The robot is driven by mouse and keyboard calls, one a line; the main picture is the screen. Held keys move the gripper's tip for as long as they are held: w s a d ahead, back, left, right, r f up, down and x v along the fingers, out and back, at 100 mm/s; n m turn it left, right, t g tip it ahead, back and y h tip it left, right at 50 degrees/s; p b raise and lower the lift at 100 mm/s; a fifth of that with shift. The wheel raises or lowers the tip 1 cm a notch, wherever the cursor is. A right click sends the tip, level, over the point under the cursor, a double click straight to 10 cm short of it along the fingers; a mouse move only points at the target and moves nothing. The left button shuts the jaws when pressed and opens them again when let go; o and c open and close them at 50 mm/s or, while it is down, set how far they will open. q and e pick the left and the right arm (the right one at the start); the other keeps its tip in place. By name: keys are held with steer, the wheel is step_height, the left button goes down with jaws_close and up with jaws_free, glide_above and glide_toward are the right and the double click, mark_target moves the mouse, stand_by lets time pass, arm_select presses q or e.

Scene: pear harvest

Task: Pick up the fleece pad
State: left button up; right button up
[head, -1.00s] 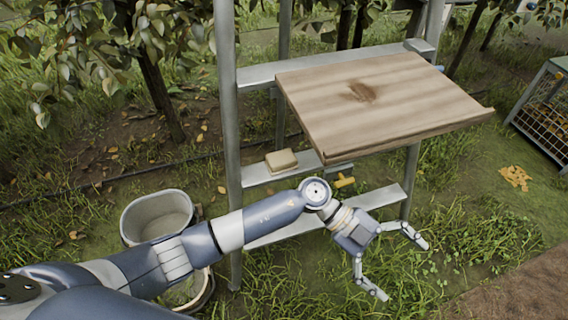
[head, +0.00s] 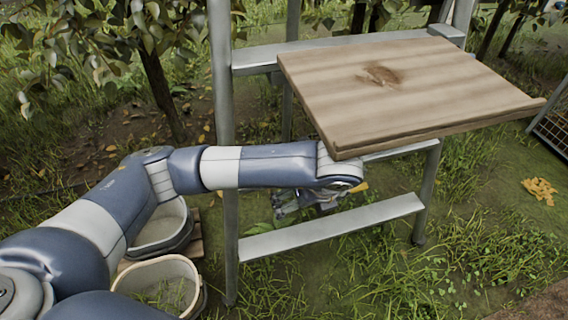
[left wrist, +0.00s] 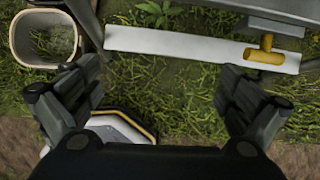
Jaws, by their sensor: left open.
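The fleece pad is not visible now; in the earlier head view a cream pad lay on the middle metal step, and my left arm now covers that spot. My left gripper (head: 290,205) is partly hidden under its own forearm, beside the ladder stand and below the wooden board (head: 400,90). In the left wrist view the left gripper (left wrist: 160,78) is open, with its two fingers wide apart and only grass and the lower step (left wrist: 190,45) between and beyond them. My right gripper is not in view.
A yellow T-shaped piece (left wrist: 264,52) shows over the right of the step in the left wrist view. A grey tub (head: 160,235) and a cream bucket (head: 165,270) stand left of the metal stand.

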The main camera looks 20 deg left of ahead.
arm_select(q)
steer(key=w+a, duration=0.2)
steer(key=w, duration=0.1)
steer(key=w+a, duration=0.3)
steer(key=w, duration=0.1)
steer(key=w+a+b, duration=0.1)
steer(key=w+a, duration=0.2)
steer(key=w, duration=0.1)
steer(key=shift+w+a, duration=0.2)
steer(key=shift+a, duration=0.05)
steer(key=shift+w+f, duration=0.1)
steer(key=shift+f, duration=0.35)
steer(key=shift+a+f, duration=0.1)
steer(key=shift+f, duration=0.05)
steer(key=c, duration=1.1)
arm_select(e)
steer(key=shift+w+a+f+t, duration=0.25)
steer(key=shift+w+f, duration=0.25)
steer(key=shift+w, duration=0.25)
